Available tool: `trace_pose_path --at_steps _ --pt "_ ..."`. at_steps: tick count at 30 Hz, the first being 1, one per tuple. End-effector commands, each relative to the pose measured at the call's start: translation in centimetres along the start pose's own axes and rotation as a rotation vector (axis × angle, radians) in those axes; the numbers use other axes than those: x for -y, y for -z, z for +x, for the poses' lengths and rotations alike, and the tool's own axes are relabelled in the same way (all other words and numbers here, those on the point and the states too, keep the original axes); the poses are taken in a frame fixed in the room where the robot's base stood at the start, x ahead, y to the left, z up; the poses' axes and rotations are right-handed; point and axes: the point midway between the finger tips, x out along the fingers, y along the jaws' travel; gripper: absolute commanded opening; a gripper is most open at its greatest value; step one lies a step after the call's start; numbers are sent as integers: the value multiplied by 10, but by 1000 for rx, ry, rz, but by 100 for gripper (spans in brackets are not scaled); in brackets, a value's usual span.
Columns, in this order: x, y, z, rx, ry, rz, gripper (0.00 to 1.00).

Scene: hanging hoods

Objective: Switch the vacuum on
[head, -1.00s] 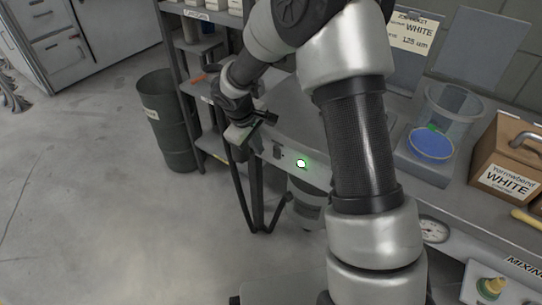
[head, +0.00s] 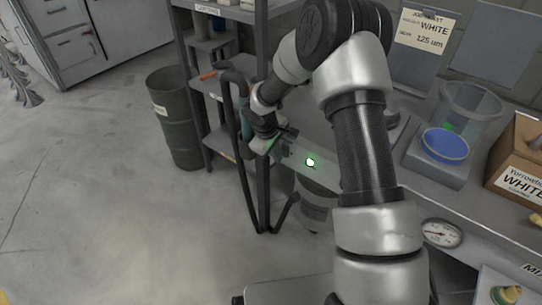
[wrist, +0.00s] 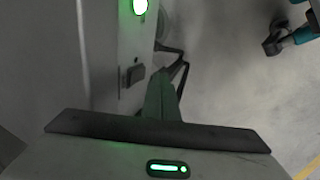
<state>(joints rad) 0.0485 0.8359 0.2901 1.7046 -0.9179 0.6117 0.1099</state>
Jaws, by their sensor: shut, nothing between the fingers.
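A small dark switch (wrist: 135,75) sits on the grey front panel of the bench in the wrist view, beside a lit round green lamp (wrist: 140,6). The lamp also shows in the head view (head: 310,162). My gripper (head: 283,138) is at the panel's left end, left of the lamp, and covers part of the panel there. In the wrist view its narrow fingers (wrist: 161,97) are together and empty, just right of the switch; I cannot tell if they touch it. A grey drum (head: 316,208), perhaps the vacuum, stands under the bench, partly hidden by my arm.
A black hose (head: 246,190) hangs to the floor left of the bench. Shelves (head: 222,145) and a dark bin (head: 178,125) stand beyond it. A blue-topped container (head: 445,145) and a box (head: 518,180) sit on the bench.

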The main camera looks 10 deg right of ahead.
Motion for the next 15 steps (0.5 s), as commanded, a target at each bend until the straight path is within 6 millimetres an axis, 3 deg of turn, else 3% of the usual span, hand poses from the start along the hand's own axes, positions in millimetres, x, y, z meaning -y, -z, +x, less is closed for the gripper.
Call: trace_pose_path --at_steps 6,15 --pt "-14 0 8 0 2 0 0" --pt "-16 0 8 1 2 -2 0"
